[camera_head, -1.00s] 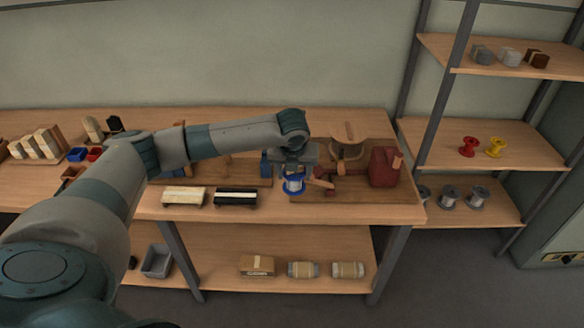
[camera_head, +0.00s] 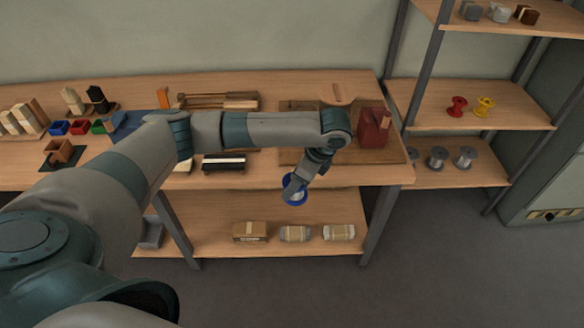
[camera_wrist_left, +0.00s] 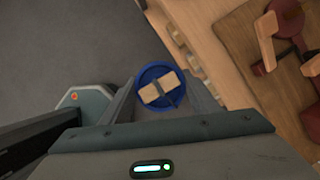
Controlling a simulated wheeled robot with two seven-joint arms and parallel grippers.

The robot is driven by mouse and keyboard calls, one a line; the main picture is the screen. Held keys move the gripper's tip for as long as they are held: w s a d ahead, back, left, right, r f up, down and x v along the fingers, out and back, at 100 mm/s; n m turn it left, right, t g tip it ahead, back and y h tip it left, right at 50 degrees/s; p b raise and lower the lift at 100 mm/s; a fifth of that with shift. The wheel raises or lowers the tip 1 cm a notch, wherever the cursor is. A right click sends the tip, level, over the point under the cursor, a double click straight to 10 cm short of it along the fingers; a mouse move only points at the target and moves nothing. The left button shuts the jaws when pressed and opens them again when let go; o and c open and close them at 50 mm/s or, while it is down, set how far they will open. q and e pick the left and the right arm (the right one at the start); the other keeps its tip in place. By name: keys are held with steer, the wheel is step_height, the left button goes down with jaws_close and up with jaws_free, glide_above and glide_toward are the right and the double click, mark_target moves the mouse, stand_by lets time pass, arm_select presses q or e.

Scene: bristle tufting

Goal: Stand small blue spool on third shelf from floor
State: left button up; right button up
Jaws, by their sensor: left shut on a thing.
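The small blue spool (camera_head: 294,201) hangs in my left gripper (camera_head: 298,186), in front of the workbench's front edge. In the left wrist view the spool (camera_wrist_left: 146,103) shows end-on between the fingers, with a blue rim and a tan piece across its middle. The shelving at the right has three visible levels. The top shelf (camera_head: 560,27) holds several small blocks. The middle shelf (camera_head: 520,113) holds a red spool (camera_head: 457,106) and a yellow spool (camera_head: 484,106). The lower shelf (camera_head: 490,178) holds grey spools. My right gripper is not in view.
The workbench (camera_head: 360,172) carries a red machine (camera_head: 372,128), brushes and small coloured bins. Its lower shelf (camera_head: 340,212) holds several wrapped bundles. A grey shelf post (camera_head: 424,80) stands at the shelving's front left. The middle shelf has bare room left and right of its spools.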

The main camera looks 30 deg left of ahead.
arm_select(q)
steer(key=s+d+n+g+h, duration=0.2)
steer(key=s+d+n, duration=0.2)
steer(key=s+n, duration=0.3)
steer(key=s+d+f+n+g+h+b, duration=0.1)
steer(key=s+d+n+g+h, duration=0.1)
steer(key=s+d+n, duration=0.2)
steer(key=s+n, duration=0.3)
steer(key=n, duration=0.3)
steer(key=shift+s+d+f, duration=0.25)
steer(key=shift+s, duration=0.1)
steer(key=shift+w, duration=0.1)
